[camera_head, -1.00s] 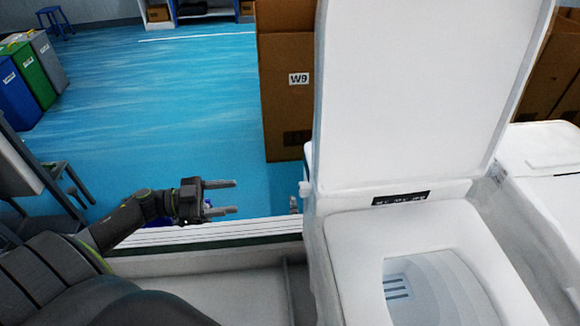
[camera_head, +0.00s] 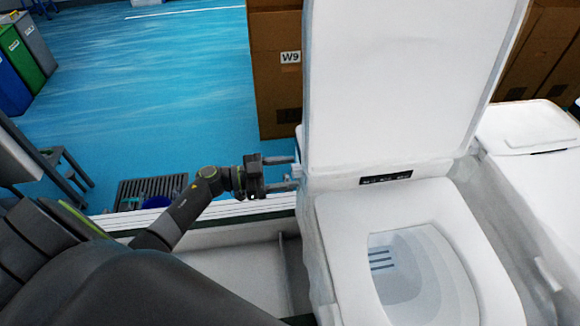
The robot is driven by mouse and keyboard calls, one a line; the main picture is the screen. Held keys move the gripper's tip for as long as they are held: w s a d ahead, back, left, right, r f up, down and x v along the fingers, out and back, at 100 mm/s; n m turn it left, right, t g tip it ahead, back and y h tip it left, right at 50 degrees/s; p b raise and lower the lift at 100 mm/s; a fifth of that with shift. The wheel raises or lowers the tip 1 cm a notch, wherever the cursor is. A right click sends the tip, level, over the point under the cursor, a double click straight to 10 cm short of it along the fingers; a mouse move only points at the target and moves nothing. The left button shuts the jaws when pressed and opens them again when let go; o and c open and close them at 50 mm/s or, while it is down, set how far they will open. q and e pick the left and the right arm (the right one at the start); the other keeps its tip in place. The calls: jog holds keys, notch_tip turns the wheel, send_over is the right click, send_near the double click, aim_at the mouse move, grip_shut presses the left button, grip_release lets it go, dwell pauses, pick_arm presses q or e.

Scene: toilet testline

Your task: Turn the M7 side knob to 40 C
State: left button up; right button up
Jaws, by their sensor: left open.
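A white toilet (camera_head: 335,200) with its lid raised and seat down stands right of centre. A dark label strip (camera_head: 386,178) sits behind the seat. My left gripper (camera_head: 296,172) is open, its two fingers pointing right at the toilet's left side. The fingertips are at or very near that side, where the knob showed a second ago. The knob is now hidden or too small to make out, so I cannot tell whether the fingers are around it or touching it. My right gripper is not in view.
Brown cartons marked W9 (camera_head: 277,85) stand behind the toilet. A second white toilet (camera_head: 528,125) stands close on the right. A white rail (camera_head: 115,222) runs below the left arm. Bins (camera_head: 22,50) stand at the far left on open blue floor.

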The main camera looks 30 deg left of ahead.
pick_arm(q)
jog(key=shift+w+d, duration=0.35)
jog(key=shift+d, duration=0.15)
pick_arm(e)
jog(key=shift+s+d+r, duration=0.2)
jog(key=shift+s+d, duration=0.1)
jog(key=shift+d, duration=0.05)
pick_arm(q)
jog(key=c, duration=1)
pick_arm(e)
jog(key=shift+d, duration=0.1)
pick_arm(q)
jog(key=shift+m, duration=0.4)
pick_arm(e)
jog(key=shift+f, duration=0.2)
pick_arm(q)
jog(key=shift+m+b, duration=8.7)
jog(key=shift+m, duration=2.9)
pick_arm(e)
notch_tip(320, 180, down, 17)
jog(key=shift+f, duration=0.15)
